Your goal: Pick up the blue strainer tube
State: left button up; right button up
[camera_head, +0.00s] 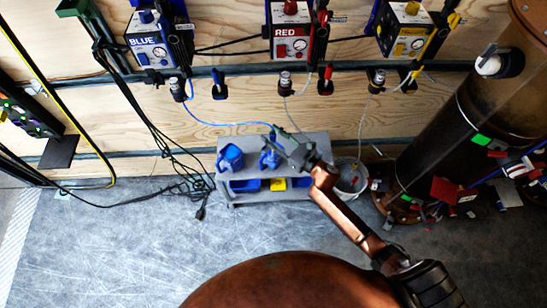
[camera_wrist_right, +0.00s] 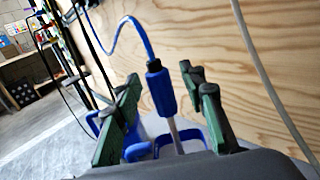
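The blue strainer tube (camera_wrist_right: 160,88) has a thick blue grip with a pale tube below it and a blue hose on top. In the wrist view it stands nearly upright between the fingers of my right gripper (camera_wrist_right: 163,105), with visible gaps on both sides. The green fingers are open. Its lower end goes down toward a blue jug (camera_wrist_right: 190,137), partly hidden by the gripper body. In the head view my right gripper (camera_head: 280,145) is over the grey cart, at the blue hose's (camera_head: 225,123) lower end, and largely hides the tube. My left gripper is not in view.
The grey cart (camera_head: 222,200) carries another blue jug (camera_head: 230,157) and has blue and yellow bins below. A white bucket (camera_head: 352,180) stands right of it. BLUE, RED and yellow pump units hang on the plywood wall. Black cables lie left; a dark cylinder (camera_head: 440,135) stands right.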

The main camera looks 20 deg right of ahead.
grip_shut()
dwell(0.6)
